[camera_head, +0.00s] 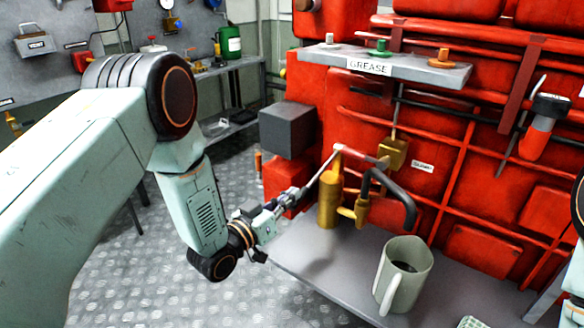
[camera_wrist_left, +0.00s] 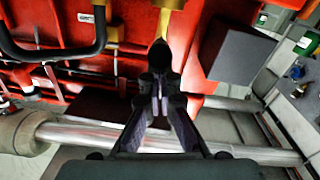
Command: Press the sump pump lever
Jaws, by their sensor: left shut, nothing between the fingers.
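The sump pump is a brass cylinder (camera_head: 328,203) on the grey shelf in front of the red machine. Its lever (camera_head: 322,168) appears as a thin rod slanting down and left from the pump top. My left gripper (camera_head: 294,194) is shut and empty, at the lever's lower left end. In the left wrist view the shut fingers (camera_wrist_left: 159,92) point at a dark rounded knob (camera_wrist_left: 160,54), apparently the lever's end. I cannot tell whether they touch. Brass shows beyond it at the top. My right gripper is out of view.
A black curved pipe (camera_head: 400,190) arches right of the pump. A grey-green jug (camera_head: 407,268) stands on the shelf (camera_head: 320,255) to its right. A dark grey box (camera_head: 287,130) sticks out above the gripper. A grease shelf (camera_head: 420,71) hangs higher up. The floor at left is open.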

